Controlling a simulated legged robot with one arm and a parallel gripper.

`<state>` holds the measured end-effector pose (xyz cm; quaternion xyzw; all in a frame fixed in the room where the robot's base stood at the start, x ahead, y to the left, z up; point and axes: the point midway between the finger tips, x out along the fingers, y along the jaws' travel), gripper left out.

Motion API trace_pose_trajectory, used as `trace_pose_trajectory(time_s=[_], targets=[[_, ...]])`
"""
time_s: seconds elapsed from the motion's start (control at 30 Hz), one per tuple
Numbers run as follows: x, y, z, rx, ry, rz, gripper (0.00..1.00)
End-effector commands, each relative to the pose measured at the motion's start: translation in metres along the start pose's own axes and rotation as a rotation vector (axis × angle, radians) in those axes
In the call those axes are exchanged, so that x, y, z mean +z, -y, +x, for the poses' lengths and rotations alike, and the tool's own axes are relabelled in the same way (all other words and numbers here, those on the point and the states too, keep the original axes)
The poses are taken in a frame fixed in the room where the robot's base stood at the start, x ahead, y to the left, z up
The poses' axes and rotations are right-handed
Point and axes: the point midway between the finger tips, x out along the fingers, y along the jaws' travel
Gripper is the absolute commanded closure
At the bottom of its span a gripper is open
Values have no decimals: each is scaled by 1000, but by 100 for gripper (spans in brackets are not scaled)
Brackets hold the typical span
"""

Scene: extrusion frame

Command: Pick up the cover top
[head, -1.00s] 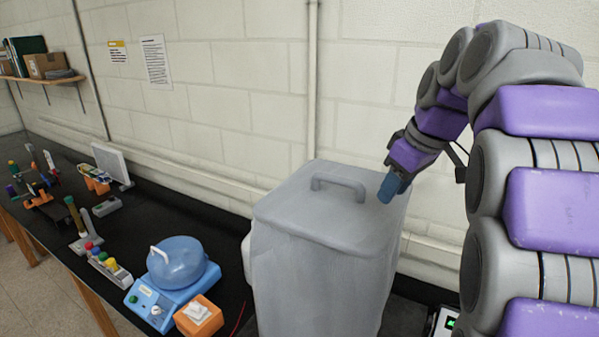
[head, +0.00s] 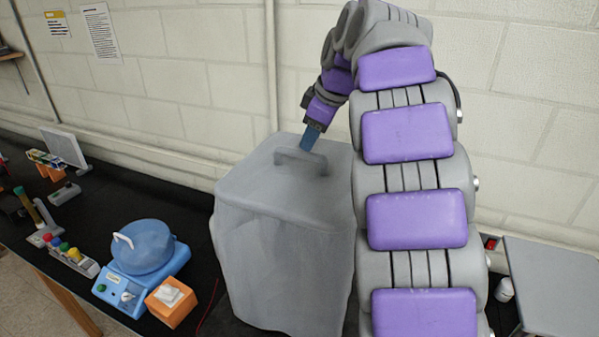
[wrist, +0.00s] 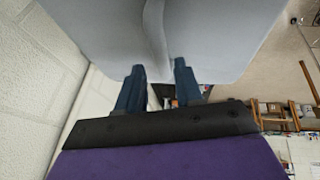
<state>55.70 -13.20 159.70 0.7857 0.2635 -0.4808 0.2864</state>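The cover top (head: 255,182) is a grey square lid with a raised bar handle (head: 290,156), lying on a tall grey bin (head: 285,260). In the wrist view the cover top (wrist: 215,40) fills the upper part, with its handle (wrist: 156,30) running down toward the gap between my fingers. My gripper (head: 307,144) points down at the far side of the handle, close to it; I cannot tell whether they touch. In the wrist view my gripper (wrist: 160,68) has its two blue fingers apart, with no firm hold visible.
A grey panel (head: 555,285) and a small white bottle (head: 504,290) are at the right. A block wall (head: 210,60) stands behind.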

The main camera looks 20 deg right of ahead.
Motion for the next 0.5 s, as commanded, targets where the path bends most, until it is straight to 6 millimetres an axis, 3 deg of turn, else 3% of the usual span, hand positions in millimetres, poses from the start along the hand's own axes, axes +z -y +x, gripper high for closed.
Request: trace_pose_trajectory(time_s=[0.1,0.37,0.5], targets=[[1,1,17,-4,3,1,64],[-1,0,32,-1,1,2,64],[-5,2,52,-2,5,2,64]])
